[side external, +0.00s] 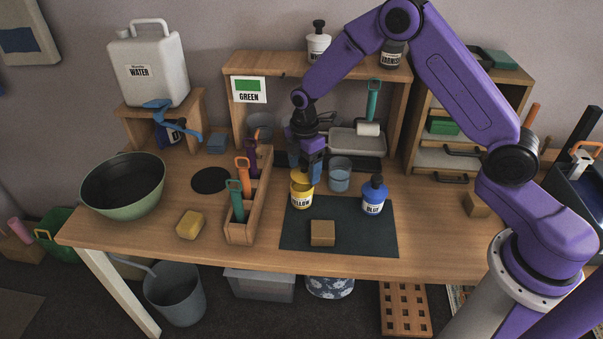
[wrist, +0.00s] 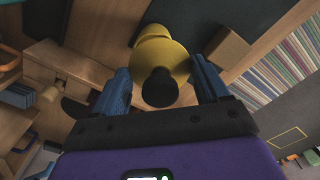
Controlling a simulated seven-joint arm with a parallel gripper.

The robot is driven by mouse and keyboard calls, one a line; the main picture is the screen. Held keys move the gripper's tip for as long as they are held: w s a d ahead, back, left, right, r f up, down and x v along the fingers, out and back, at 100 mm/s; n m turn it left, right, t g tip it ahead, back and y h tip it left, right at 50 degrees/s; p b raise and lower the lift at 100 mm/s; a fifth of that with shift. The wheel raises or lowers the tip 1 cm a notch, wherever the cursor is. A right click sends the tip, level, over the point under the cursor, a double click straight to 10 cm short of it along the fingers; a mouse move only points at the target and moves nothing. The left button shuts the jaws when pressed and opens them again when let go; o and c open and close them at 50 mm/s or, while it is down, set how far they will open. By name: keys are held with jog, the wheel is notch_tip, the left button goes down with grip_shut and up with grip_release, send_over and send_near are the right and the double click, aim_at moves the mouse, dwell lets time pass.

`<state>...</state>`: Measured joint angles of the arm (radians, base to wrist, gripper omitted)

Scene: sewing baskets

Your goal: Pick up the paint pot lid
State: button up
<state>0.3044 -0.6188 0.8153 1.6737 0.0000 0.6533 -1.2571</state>
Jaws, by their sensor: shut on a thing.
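The yellow paint pot (side external: 302,199), labelled YELLOW, stands upright on the dark mat. My gripper (side external: 306,178) is directly above it, pointing down, its blue fingers at the pot's top. In the wrist view my gripper (wrist: 162,85) has one finger on each side of the yellow lid (wrist: 172,62), which has a black knob (wrist: 160,89); it is shut on this lid. More yellow shows beyond the lid. I cannot tell whether the lid is raised off the pot. The blue paint pot (side external: 373,201) stands to the right with its dark lid on.
A clear cup (side external: 340,179) stands just right of my gripper. A wooden block (side external: 322,233) lies at the front of the mat (side external: 365,241). A wooden tool rack (side external: 240,231) is to the left, with a yellow sponge (side external: 190,225) beside it. A shelf (side external: 236,67) rises behind.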

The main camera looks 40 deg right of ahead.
jog(key=s+d+r, duration=0.2)
jog(key=s+r, duration=0.7)
jog(key=s, duration=0.3)
send_near(374, 235)
jog(key=shift+f, duration=3.05)
jog(key=shift+f, duration=0.1)
jog(key=o, duration=1)
